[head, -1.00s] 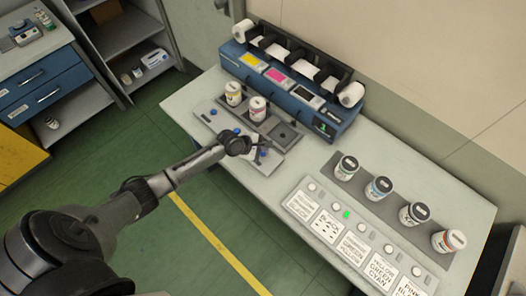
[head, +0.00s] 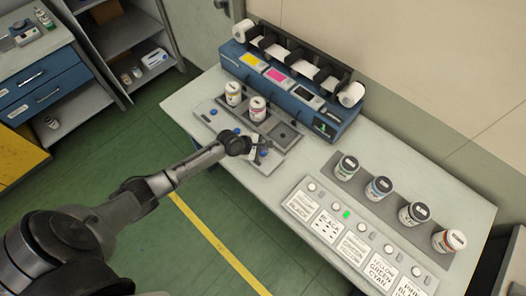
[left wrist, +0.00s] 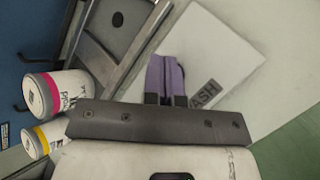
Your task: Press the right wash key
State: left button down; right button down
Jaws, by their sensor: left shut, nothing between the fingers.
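A pale wash panel lies along the table's front left edge in the head view; its white face (left wrist: 215,40) with the printed word WASH also fills the upper right of the left wrist view. Small blue keys (head: 213,112) sit on the panel. My left gripper (head: 259,151) is over the panel's right end, fingers shut with nothing between them. In the left wrist view the shut fingers (left wrist: 165,70) point at the white face and cover part of it. The right key is largely hidden by the gripper; I cannot tell whether it is touched. My right gripper is out of view.
Two jars, yellow-banded (head: 233,94) and magenta-banded (head: 257,108), stand on a grey tray behind the panel, beside an empty square station (head: 285,134). The blue rewinder (head: 325,122) is at the back. Several jars and a button panel (head: 320,200) with a green light occupy the right.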

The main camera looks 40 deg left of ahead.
pick_arm(q)
jog(key=shift+f, duration=0.15)
jog(key=shift+f, duration=0.2)
jog(key=shift+f, duration=0.2)
dwell(0.6)
jog(key=shift+f, duration=0.25)
dwell(0.4)
jog(key=shift+r, duration=0.1)
jog(key=shift+r+p, duration=0.6)
jog(key=shift+p, duration=0.3)
jog(key=shift+r, duration=0.15)
